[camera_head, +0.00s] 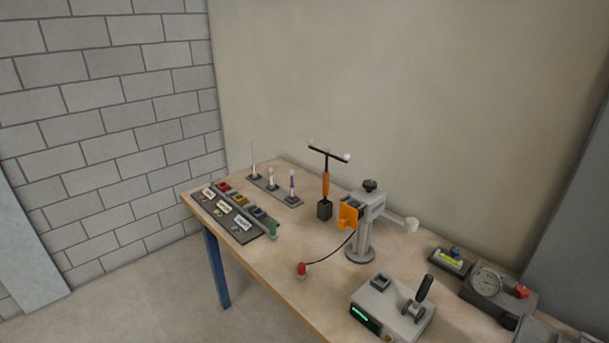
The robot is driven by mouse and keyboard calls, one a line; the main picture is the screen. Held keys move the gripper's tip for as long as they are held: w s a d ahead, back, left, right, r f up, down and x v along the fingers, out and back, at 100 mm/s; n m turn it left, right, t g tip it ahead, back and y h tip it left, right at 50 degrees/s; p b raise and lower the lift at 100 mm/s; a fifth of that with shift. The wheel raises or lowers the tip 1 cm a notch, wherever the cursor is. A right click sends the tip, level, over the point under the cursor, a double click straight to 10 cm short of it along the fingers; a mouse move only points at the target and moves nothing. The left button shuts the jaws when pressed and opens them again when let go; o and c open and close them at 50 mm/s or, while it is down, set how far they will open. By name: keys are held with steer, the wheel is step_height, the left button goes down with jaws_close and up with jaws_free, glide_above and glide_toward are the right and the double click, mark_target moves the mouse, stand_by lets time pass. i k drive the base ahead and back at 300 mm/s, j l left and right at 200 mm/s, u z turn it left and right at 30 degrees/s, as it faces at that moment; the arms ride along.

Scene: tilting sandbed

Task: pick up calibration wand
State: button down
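A wand with a black T-shaped top, pale balls at its ends and an orange grip stands upright on the table, its lower end in a dark block; I take it for the calibration wand (326,186). It stands just left of a grey post device with an orange part. My gripper is not in view, so I cannot tell its state.
The wooden table (290,272) has blue legs. A grey post device (364,228), a grey box with a green display (388,304) and a dial gauge (488,281) stand to the right. Trays of small parts (232,212) and a rack of slim upright pieces (273,188) lie left.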

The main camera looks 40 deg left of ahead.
mark_target(345, 157)
steer(key=k+u, duration=0.1)
steer(key=u, duration=0.35)
steer(key=k+u, duration=0.1)
steer(key=u, duration=0.35)
steer(key=k+j+u, duration=0.1)
steer(key=u, duration=0.35)
steer(key=i+j+u, duration=0.35)
steer(key=i, duration=0.4)
steer(key=i+j+u, duration=0.2)
steer(key=i, duration=0.2)
